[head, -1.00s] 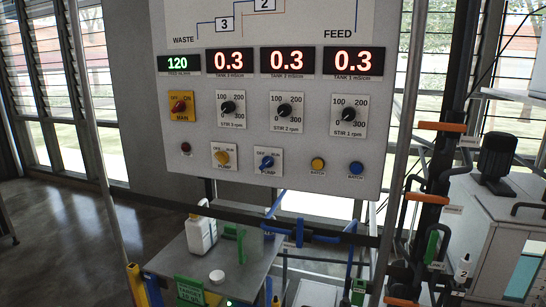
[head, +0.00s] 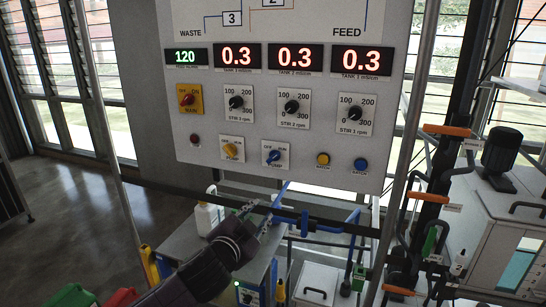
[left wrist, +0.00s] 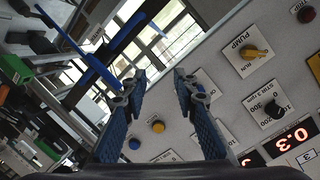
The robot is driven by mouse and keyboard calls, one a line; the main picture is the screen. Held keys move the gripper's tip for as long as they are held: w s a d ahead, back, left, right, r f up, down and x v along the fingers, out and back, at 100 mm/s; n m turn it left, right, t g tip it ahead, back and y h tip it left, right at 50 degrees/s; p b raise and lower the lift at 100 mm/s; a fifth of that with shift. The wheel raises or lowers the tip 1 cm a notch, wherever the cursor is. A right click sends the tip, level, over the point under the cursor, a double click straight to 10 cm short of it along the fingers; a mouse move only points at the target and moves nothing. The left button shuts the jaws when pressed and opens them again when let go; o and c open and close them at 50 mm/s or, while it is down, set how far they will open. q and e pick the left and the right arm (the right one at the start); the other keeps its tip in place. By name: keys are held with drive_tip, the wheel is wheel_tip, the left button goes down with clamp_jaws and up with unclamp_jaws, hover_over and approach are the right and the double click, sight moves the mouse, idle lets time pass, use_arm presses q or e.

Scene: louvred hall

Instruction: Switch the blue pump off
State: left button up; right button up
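The blue pump switch (head: 273,156) is a blue knob on a white OFF/RUN plate, low on the grey control panel. Its setting is too small to read surely. A yellow pump switch (head: 231,150) sits just to its left. My left gripper (head: 257,216) is below the panel, under the blue switch and apart from it, with fingers spread and empty. In the left wrist view the two fingers (left wrist: 160,90) stand apart facing the panel. The blue switch (left wrist: 200,94) there is partly hidden behind the right finger, and the yellow switch (left wrist: 257,52) is clear of it. My right gripper is not in view.
Yellow (head: 323,159) and blue (head: 361,164) batch buttons sit right of the switch. The red main switch (head: 187,99) and stir dials (head: 292,106) are above. Blue piping (head: 330,228) and a white bottle (head: 206,217) are below the panel. Valves with orange handles (head: 447,130) stand right.

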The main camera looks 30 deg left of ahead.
sight(272, 159)
use_arm(q)
wheel_tip(272, 159, up, 9)
drive_tip(key=w+a+m+t, duration=0.1)
drive_tip(key=w+a+t, duration=0.1)
drive_tip(key=w, duration=0.1)
drive_tip(key=shift+t, duration=0.3)
drive_tip(key=x, duration=0.8)
drive_tip(key=shift+w+r, duration=0.1)
drive_tip(key=shift+w, duration=0.25)
drive_tip(key=shift+w+a+r+p, duration=0.1)
drive_tip(key=shift+w+a+p, duration=0.05)
drive_tip(key=shift+w+p, duration=0.15)
clamp_jaws()
